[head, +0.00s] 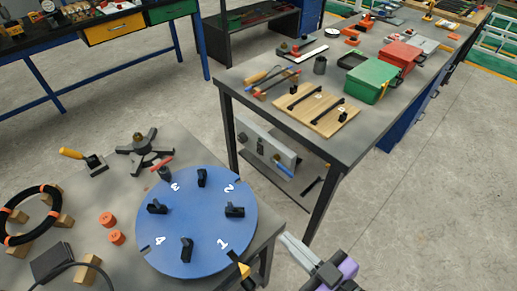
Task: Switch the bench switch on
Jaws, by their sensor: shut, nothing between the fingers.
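I cannot tell for certain which thing is the bench switch. My gripper (285,238) is at the bottom right, beyond the near bench's right edge and well apart from the lever. Its pale fingers are together, pointing up and left, with nothing held.
A blue numbered disc (205,222) with black clamps fills the near bench's right side. A black ring (14,238) and orange pieces (108,218) lie left of it. The far bench (340,145) carries boards, a green box (374,82) and a red box (401,56). Floor is clear at right.

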